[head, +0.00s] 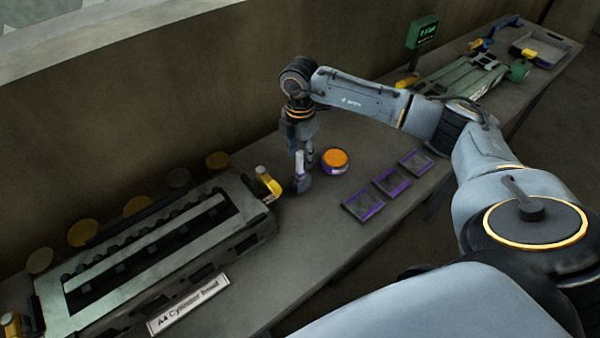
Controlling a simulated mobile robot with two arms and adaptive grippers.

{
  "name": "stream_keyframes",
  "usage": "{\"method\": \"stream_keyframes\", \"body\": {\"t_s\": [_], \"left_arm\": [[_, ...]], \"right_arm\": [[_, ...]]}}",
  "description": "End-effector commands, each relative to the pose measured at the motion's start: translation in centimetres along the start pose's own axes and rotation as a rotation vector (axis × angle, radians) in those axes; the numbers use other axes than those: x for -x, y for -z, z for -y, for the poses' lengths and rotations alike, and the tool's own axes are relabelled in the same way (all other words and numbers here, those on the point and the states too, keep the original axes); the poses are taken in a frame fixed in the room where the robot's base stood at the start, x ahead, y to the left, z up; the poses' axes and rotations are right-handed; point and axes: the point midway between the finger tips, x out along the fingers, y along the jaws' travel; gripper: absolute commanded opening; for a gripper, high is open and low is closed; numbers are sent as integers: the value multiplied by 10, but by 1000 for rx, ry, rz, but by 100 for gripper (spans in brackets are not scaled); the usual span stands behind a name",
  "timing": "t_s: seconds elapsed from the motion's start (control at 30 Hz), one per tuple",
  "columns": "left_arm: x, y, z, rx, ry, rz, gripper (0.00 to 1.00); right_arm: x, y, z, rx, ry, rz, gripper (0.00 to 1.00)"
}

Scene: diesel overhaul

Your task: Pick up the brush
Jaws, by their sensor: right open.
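My right gripper (304,149) points down over the bench and is open. A slim upright item with a pale top and a darker purple-grey lower part, seemingly the brush (301,182), stands between or right beside its fingers. I cannot tell whether the fingers touch it. The gripper hides part of it. My left gripper is not in view.
A round purple tub with an orange top (335,159) stands close right of the gripper. Three dark purple-edged trays (392,181) lie further right. A long cylinder head (150,255) with a yellow clamp (268,182) is at left. A green fixture (460,75) is at back right.

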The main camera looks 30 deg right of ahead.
Motion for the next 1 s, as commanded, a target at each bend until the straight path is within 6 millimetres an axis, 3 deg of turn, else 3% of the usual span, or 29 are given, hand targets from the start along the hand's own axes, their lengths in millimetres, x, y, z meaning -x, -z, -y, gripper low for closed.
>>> {"method": "stream_keyframes", "body": {"t_s": [0.17,0.3,0.47,0.7,0.9,0.93,1.0], "left_arm": [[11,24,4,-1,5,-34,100],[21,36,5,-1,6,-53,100],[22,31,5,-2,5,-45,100],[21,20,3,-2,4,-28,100],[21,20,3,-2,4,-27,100],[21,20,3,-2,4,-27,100],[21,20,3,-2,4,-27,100]], "right_arm": [[-14,-1,0,0,5,0,45],[-37,-2,-1,0,4,0,45],[-52,-2,-2,2,1,-1,45],[-54,-2,-2,2,0,0,45],[-54,-2,-2,1,0,0,5],[-54,-2,-2,1,0,0,0],[-54,-2,-2,1,0,0,0]]}}
